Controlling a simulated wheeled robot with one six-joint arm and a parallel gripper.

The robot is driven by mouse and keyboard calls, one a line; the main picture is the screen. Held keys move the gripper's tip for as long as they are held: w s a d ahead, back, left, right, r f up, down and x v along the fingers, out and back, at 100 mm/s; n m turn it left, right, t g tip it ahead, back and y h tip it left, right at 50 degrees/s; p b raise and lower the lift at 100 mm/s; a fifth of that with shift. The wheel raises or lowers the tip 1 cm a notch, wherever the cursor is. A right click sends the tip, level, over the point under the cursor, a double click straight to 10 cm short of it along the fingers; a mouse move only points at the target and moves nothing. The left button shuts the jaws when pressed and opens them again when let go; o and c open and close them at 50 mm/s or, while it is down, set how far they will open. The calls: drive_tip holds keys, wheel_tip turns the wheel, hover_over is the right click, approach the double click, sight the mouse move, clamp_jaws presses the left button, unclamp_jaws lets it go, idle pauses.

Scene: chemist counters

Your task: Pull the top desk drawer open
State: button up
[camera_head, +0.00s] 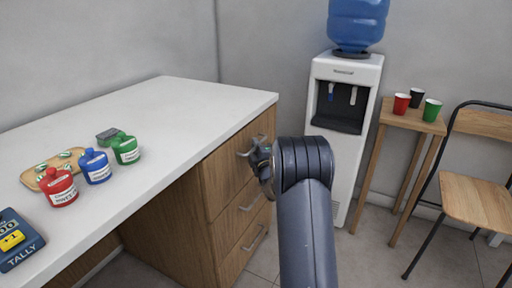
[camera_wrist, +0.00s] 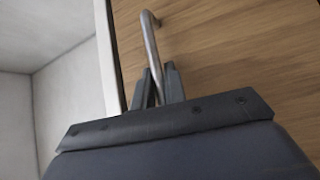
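The desk's top drawer (camera_head: 228,172) has a brown wood front, and it fills much of the wrist view (camera_wrist: 235,60). It looks closed, level with the fronts below. Its metal bar handle (camera_wrist: 151,38) runs between the two fingers of my gripper (camera_wrist: 158,80). The fingers stand close on both sides of the bar and look shut on it. In the head view my gripper (camera_head: 261,158) is at the top drawer's front, and my arm partly hides it. The handle (camera_head: 243,154) shows just left of the gripper.
Lower drawers with handles (camera_head: 256,238) sit below. The white desktop (camera_head: 170,105) carries red, blue and green bottles (camera_head: 96,166) and a wooden board. A water cooler (camera_head: 342,110) stands right of the desk, then a stool with cups (camera_head: 402,104) and a chair (camera_head: 475,190).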

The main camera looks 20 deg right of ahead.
clamp_jaws()
drive_tip(key=shift+s, duration=0.1)
drive_tip(key=s+d+b, duration=0.4)
drive_tip(key=s+d, duration=0.6)
drive_tip(key=s, duration=0.2)
drive_tip(key=s+d+b, duration=0.4)
drive_tip(key=s+d, duration=0.5)
drive_tip(key=s, duration=0.4)
drive_tip(key=shift+d, duration=0.35)
drive_tip(key=o, duration=0.5)
unclamp_jaws()
drive_tip(key=shift+s, duration=0.15)
